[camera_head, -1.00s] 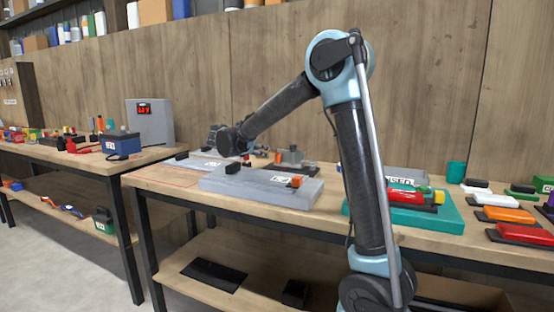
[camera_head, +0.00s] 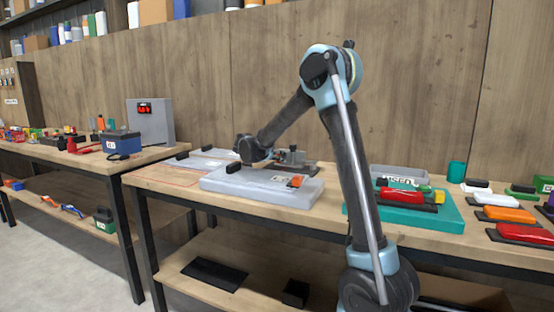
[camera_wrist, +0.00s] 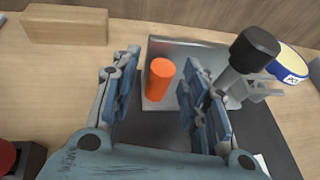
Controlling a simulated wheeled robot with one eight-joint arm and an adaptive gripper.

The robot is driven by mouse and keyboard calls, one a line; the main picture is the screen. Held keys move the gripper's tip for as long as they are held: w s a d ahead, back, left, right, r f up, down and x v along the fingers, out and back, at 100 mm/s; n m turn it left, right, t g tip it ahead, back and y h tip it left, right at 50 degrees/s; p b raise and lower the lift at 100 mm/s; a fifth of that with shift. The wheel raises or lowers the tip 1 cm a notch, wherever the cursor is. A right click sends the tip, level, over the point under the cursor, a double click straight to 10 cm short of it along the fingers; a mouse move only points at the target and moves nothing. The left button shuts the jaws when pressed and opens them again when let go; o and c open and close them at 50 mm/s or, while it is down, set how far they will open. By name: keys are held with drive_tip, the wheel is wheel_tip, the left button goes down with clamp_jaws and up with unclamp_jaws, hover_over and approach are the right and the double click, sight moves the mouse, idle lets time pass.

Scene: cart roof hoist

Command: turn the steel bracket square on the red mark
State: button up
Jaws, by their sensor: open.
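In the wrist view an upright orange cylinder (camera_wrist: 160,80) stands between the fingers of my open gripper (camera_wrist: 162,66). It appears to stand on a light grey metal piece (camera_wrist: 205,48), which looks like the steel bracket, on a dark base plate (camera_wrist: 262,128). I cannot tell whether either finger touches the cylinder. A clamp with a black knob (camera_wrist: 254,48) rises to the right of it. In the head view my gripper (camera_head: 262,161) is low behind the grey slab, partly hidden by my wrist. A thin red outline (camera_head: 165,179) marks the bench's left part.
The grey slab (camera_head: 225,184) with a black handle lies in front of the gripper. A wooden block (camera_wrist: 65,25) lies at upper left in the wrist view, and a blue and yellow roll (camera_wrist: 288,68) at right.

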clamp_jaws()
drive_tip(key=shift+s+f, duration=0.1)
idle(0.3)
unclamp_jaws()
drive_tip(key=shift+d, duration=0.15)
